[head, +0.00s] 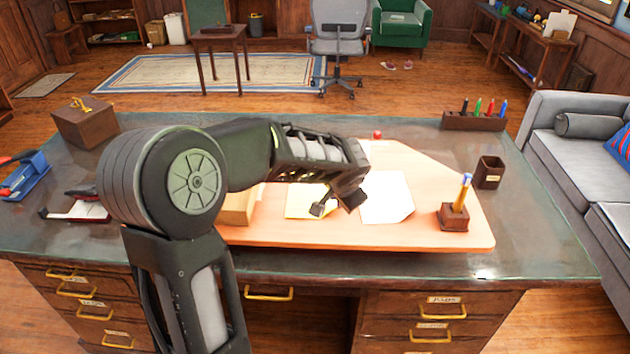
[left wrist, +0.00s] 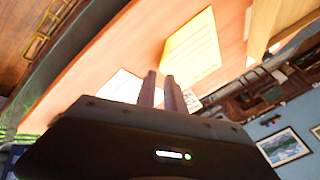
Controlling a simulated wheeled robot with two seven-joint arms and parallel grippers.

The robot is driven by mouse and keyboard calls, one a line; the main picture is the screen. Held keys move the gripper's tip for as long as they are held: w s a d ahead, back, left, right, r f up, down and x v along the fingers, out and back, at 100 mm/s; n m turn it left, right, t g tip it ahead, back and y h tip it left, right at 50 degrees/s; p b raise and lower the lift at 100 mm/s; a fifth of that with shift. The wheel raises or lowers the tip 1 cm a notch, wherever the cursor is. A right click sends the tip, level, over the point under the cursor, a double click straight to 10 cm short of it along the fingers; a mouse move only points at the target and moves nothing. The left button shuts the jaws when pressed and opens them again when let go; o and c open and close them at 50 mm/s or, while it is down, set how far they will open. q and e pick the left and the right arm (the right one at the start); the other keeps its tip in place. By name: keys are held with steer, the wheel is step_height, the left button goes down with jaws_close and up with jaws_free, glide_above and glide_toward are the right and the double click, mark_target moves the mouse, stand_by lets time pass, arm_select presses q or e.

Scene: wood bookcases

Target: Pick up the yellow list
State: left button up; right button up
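The yellow list (head: 300,202) is a pale yellow sheet lying on the light wooden board on the desk. It also shows in the left wrist view (left wrist: 193,48), with lines of writing. My left gripper (head: 335,203) is above the board near the list's right side and covers part of it in the head view. Its two fingers (left wrist: 162,85) stand apart with nothing between them. A white sheet (head: 388,197) lies right of the list, and it shows in the left wrist view (left wrist: 120,86) partly behind the fingers. My right gripper is not in view.
A wooden block (head: 240,207) lies left of the list. A pen in a wooden stand (head: 453,218) and a dark pen cup (head: 489,173) are on the right. A small red object (head: 378,134) is at the back. The board's front right is clear.

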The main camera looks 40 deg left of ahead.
arm_select(q)
steer(key=shift+x, duration=1.15)
steer(key=shift+f+p, duration=0.25)
steer(key=shift+p, duration=0.05)
steer(key=p+x, duration=0.1)
steer(key=x, duration=0.3)
steer(key=shift+w+a+f, duration=0.15)
steer(key=shift+a+f, duration=0.1)
steer(key=shift+f, duration=0.05)
steer(key=shift+c, duration=0.2)
